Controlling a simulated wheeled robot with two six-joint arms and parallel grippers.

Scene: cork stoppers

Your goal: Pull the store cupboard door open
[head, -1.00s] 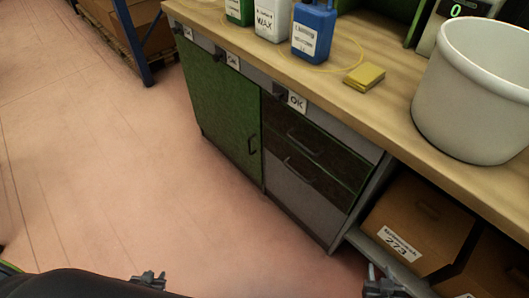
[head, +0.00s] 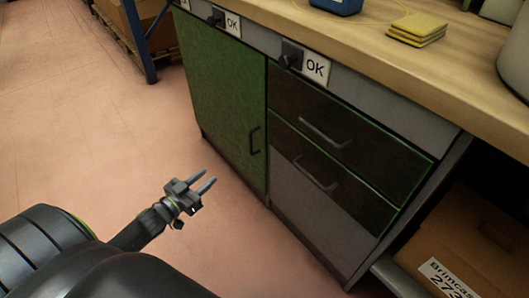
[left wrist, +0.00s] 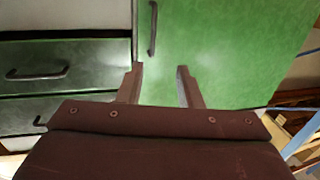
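The green cupboard door (head: 222,100) is shut, flush with the cabinet front, left of the drawers in the head view. Its dark upright bar handle (head: 254,141) sits near the door's right edge. My left gripper (head: 209,178) is open and empty, in front of the door, left of the handle and lower in the picture, apart from it. In the left wrist view, the two fingers of the left gripper (left wrist: 158,78) are spread, with the door (left wrist: 220,50) beyond them and the handle (left wrist: 153,28) ahead, just above the left finger. My right gripper is not in view.
Two dark green-edged drawers with bar handles (head: 325,132) are right of the door. The worktop (head: 350,40) above carries yellow pads (head: 417,30) and a blue container (head: 337,5). A cardboard box (head: 470,250) stands at the lower right. The floor before the door is clear.

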